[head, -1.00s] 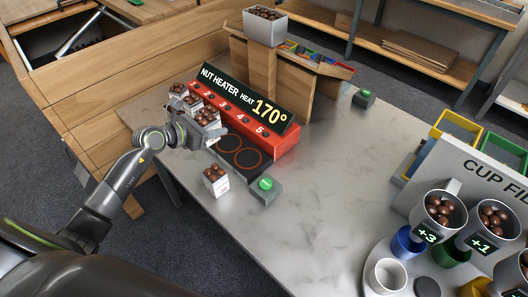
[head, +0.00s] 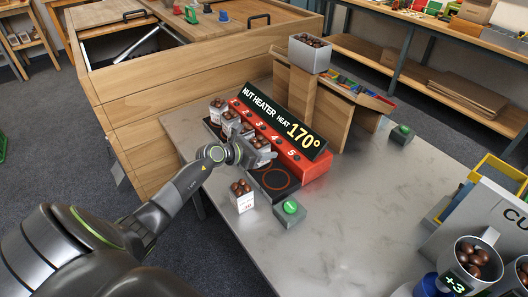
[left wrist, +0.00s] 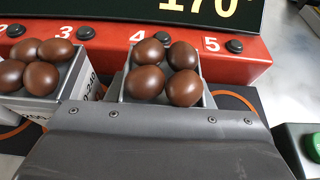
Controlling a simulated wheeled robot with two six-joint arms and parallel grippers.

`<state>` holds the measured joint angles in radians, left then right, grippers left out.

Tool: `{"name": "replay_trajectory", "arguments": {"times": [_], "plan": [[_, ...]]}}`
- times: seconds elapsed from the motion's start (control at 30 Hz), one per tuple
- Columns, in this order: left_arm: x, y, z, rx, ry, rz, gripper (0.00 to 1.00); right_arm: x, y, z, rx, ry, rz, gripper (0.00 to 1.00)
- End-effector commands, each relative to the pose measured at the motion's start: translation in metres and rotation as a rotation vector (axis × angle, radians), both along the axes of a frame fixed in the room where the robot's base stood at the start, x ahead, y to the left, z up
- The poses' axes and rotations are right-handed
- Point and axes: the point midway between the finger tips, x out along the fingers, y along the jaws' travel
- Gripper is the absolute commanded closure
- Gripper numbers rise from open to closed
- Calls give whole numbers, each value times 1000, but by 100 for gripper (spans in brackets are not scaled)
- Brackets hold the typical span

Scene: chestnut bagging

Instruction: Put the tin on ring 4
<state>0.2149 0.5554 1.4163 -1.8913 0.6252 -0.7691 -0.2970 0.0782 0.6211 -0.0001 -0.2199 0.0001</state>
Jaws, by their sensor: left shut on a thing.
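My left gripper (head: 258,157) is shut on a grey tin (head: 262,143) full of brown chestnuts. It holds the tin over the heater's black plate, in front of button 4; whether its base touches the plate is hidden. In the left wrist view the same tin (left wrist: 165,78) stands upright in line with the 4 label, with the gripper's grey body below it. Ring 4 is hidden under the tin and gripper. Ring 5 (head: 279,179) is bare beside it. My right gripper is not in view.
Filled tins (head: 219,109) stand on the rings to the left; one (left wrist: 38,80) is close beside the held tin. Another filled tin (head: 243,201) stands on the table in front, near a green button box (head: 289,212). The red heater panel (head: 280,143) rises behind.

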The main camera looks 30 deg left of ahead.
Motion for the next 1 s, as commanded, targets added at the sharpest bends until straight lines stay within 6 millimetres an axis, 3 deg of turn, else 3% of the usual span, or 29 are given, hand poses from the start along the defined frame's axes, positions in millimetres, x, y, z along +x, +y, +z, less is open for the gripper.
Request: {"name": "replay_trajectory", "arguments": {"times": [0.4, 0.43, 0.57, 1.0], "plan": [[0, 0, -7, 1, -2, -1, 78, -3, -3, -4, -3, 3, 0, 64], [0, 0, -6, 1, -2, -1, 49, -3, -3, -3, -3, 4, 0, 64], [0, 0, -6, 1, 0, 0, 32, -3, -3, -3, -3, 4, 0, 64], [-5, 3, -1, 2, 0, 0, 31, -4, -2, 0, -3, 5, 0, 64]]}}
